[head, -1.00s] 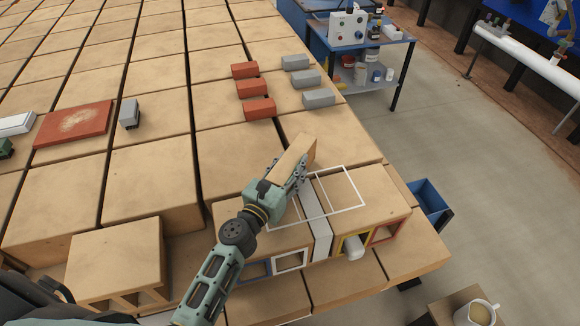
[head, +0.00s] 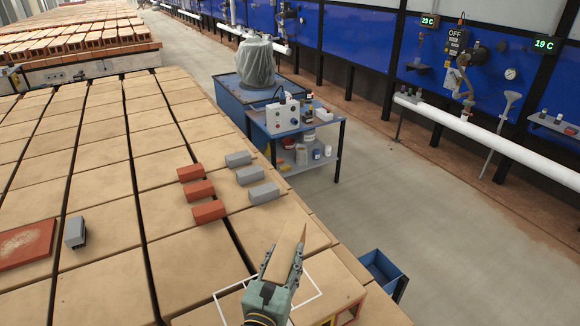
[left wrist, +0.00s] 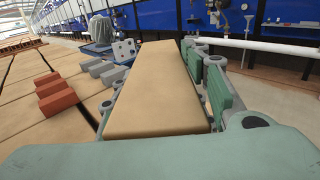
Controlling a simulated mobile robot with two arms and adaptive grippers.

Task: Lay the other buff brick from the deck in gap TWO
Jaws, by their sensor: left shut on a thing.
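My left gripper (head: 282,264) is shut on a buff brick (head: 288,238), near the bottom of the head view. The brick sticks out beyond the fingers, pointing away from me. In the left wrist view the same brick (left wrist: 155,85) fills the middle, between the fingers. A white outline (head: 311,281) lies on the buff surface under and around the gripper, partly hidden by it. I cannot read any gap label, and I cannot tell how high the brick is above the surface. My right gripper is not in view.
Several red bricks (head: 199,190) and grey bricks (head: 250,175) stand in two rows beyond the gripper. A small grey block (head: 75,232) and a red slab (head: 22,245) are at left. A blue bin (head: 383,268) is beyond the right edge. A blue trolley (head: 293,122) stands behind.

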